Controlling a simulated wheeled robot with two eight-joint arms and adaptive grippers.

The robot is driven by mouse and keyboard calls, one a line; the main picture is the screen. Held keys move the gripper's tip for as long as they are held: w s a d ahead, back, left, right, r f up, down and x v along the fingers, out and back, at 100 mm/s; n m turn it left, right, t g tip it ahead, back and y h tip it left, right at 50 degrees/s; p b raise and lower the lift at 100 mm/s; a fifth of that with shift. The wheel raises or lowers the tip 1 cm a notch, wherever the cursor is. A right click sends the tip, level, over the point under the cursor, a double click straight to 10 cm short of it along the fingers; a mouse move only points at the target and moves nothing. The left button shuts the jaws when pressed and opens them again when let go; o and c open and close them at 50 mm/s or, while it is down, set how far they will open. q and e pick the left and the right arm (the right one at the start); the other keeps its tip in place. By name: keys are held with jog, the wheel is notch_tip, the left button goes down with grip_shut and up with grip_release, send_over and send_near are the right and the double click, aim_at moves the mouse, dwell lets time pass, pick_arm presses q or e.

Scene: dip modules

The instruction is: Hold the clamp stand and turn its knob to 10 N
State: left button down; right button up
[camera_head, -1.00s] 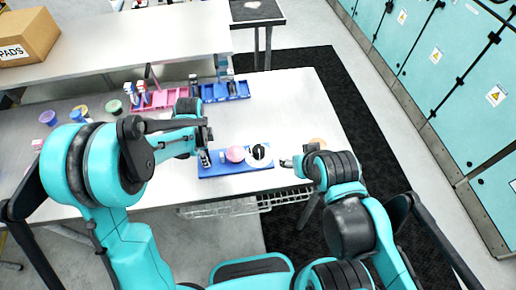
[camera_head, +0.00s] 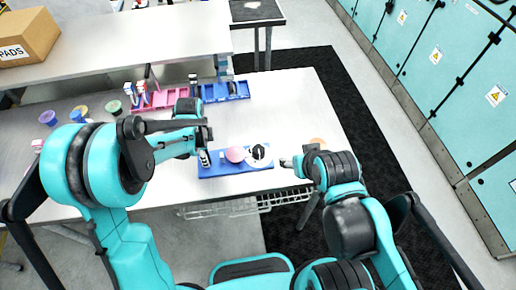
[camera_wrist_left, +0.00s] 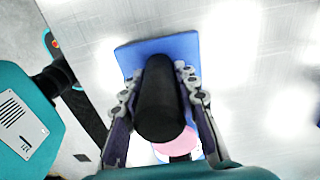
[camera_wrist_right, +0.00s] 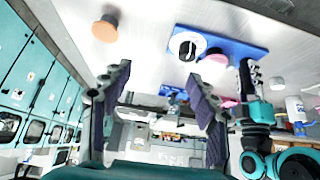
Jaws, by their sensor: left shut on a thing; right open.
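The clamp stand has a blue base (camera_head: 236,169) lying near the table's front edge. A white dial with a black knob (camera_head: 258,151) is at its right end, and a pink disc (camera_head: 235,154) sits beside it. My left gripper (camera_head: 204,158) is at the base's left end. In the left wrist view its fingers are closed around the stand's black post (camera_wrist_left: 160,100). My right gripper (camera_head: 287,162) is right of the dial, apart from it. In the right wrist view it is open and empty (camera_wrist_right: 157,73), with the knob (camera_wrist_right: 186,48) beyond its fingertips.
Behind are a pink tray (camera_head: 160,100) and a blue tray (camera_head: 222,91) with upright items. Several small cups stand at the left. The tabletop between trays and stand is mostly clear.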

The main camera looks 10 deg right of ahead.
jog(key=n+g, duration=0.7)
send_over(259, 149)
notch_tip(259, 149, down, 6)
notch_tip(259, 149, down, 11)
jog(key=shift+s+f, duration=0.1)
jog(key=c, duration=1.2)
